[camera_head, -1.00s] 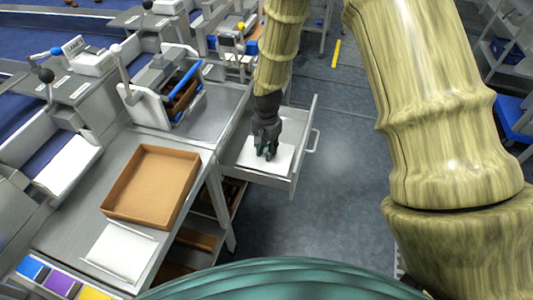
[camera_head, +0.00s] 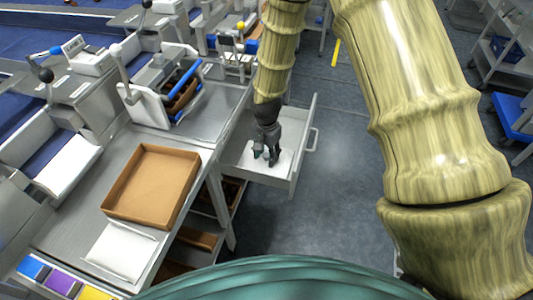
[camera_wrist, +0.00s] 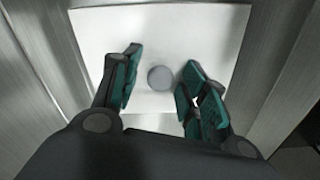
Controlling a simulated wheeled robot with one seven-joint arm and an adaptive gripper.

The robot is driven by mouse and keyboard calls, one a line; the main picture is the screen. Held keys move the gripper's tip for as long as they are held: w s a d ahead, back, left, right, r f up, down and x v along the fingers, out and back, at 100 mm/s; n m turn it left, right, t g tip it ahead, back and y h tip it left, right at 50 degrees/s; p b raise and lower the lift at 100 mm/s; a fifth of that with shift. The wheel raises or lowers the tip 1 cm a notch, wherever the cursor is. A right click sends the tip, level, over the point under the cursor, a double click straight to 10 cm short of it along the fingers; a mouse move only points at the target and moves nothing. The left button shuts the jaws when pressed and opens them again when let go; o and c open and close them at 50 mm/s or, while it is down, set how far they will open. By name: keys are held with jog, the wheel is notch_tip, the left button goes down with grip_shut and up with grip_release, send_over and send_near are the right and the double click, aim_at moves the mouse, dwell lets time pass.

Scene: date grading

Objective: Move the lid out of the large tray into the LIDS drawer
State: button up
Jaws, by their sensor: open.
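The lid (camera_head: 285,160) is a flat white panel lying inside the open drawer (camera_head: 298,172). In the wrist view the lid (camera_wrist: 200,30) shows a round grey knob (camera_wrist: 160,78) at its middle. My gripper (camera_head: 266,160) is over the lid. In the wrist view its teal-padded fingers (camera_wrist: 158,85) are apart on either side of the knob, with gaps to it. The large tray (camera_head: 152,184) is a brown shallow box on the grey bench and is empty. I cannot read any label on the drawer.
A white flat pad (camera_head: 121,251) lies on the bench in front of the tray. Blue, purple and yellow blocks (camera_head: 62,281) sit at the bench's near corner. Lever machines (camera_head: 150,90) stand at the back left. The floor (camera_head: 345,190) right of the drawer is clear.

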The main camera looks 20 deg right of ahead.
aim_at(266, 154)
notch_tip(266, 154, up, 12)
jog(key=b, duration=0.1)
jog(key=shift+r, duration=0.2)
dwell(0.6)
